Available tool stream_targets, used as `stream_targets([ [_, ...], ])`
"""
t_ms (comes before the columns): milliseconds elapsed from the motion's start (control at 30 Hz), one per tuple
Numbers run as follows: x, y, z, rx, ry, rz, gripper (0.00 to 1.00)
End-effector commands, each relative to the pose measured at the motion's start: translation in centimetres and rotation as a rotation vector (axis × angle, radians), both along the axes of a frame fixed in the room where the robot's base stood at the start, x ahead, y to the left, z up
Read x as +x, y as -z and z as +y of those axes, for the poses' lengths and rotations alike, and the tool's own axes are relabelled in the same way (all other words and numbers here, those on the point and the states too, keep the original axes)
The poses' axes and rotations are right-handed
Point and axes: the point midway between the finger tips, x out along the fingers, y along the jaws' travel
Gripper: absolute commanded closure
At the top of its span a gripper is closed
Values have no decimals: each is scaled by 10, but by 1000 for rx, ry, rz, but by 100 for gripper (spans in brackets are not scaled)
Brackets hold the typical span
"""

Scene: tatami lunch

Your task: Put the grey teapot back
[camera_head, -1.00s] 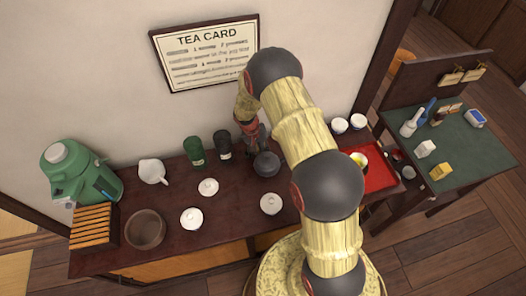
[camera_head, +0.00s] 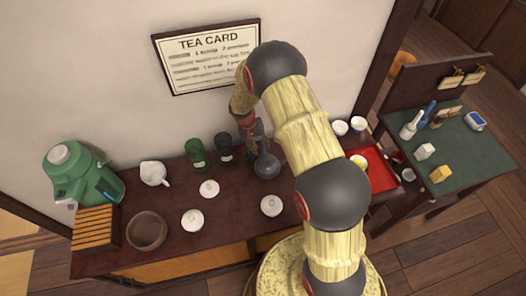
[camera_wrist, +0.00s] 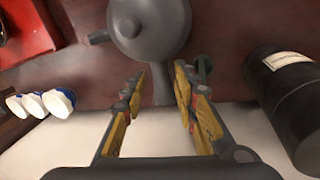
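The grey teapot (camera_head: 266,167) stands on the dark wooden table, right of the dark canister. In the wrist view the teapot (camera_wrist: 150,28) is at the top, cut off by the frame edge, with its spout pointing left. Its straight handle (camera_wrist: 161,88) points toward my gripper. My gripper (camera_wrist: 160,78) is open, one finger on each side of the handle, with gaps visible on both sides. In the head view my gripper (camera_head: 257,142) is just behind the teapot, on the wall side, partly hidden by my arm.
A dark canister (camera_head: 225,147) and a green canister (camera_head: 196,153) stand left of the teapot; the dark canister (camera_wrist: 288,95) is close on the right in the wrist view. A red tray (camera_head: 380,174) and white cups (camera_head: 341,127) are at right.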

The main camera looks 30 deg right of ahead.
Motion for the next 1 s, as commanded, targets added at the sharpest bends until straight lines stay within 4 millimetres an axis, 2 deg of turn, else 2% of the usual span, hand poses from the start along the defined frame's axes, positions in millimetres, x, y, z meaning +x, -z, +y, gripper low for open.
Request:
stream_targets([
  [33, 1, -13, 3, 0, 0, -2, 71],
  [200, 2, -41, 11, 0, -2, 0, 71],
  [467, 3, -65, 16, 1, -2, -2, 71],
  [567, 2, -85, 18, 5, -11, -15, 71],
  [667, -1, -120, 22, 15, -28, -41, 71],
  [767, -10, -165, 28, 28, -53, -74, 71],
  [1000, -50, -263, 44, 60, -127, -156, 71],
])
